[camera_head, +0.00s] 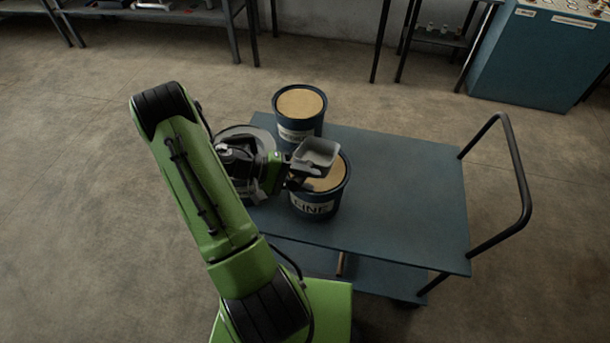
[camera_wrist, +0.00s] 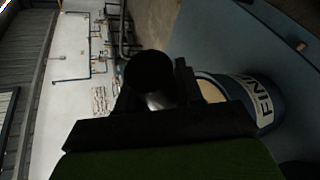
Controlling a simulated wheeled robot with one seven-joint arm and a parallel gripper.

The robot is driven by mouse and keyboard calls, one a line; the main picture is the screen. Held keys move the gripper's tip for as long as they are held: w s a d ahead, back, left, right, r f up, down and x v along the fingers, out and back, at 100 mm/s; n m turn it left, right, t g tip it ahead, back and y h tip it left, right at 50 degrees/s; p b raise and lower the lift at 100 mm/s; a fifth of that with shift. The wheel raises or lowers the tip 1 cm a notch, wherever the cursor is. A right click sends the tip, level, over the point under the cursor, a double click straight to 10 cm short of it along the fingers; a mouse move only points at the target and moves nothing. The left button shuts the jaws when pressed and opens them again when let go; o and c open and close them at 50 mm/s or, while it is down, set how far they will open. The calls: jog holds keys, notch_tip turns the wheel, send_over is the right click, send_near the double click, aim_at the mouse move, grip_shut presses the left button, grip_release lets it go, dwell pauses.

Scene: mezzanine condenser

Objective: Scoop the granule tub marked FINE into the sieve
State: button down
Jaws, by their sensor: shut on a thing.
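The tub marked FINE (camera_head: 313,208) is dark blue, filled with tan granules, and stands upright on the cart. It also shows on its side in the wrist view (camera_wrist: 245,92). My gripper (camera_head: 289,178) is shut on the handle of a grey scoop (camera_head: 317,154), beside the tub's upper left. The scoop's bowl appears above the FINE tub and covers part of its granules; no granules show in it. In the wrist view a dark round handle end (camera_wrist: 148,76) sits between the fingers. A round grey rim (camera_head: 236,133), perhaps the sieve, is mostly hidden behind my wrist.
A blue console (camera_head: 530,62) stands beyond.

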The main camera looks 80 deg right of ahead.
jog(key=shift+f+b, duration=1.75)
jog(key=shift+f, duration=0.8)
jog(key=shift+d, duration=0.1)
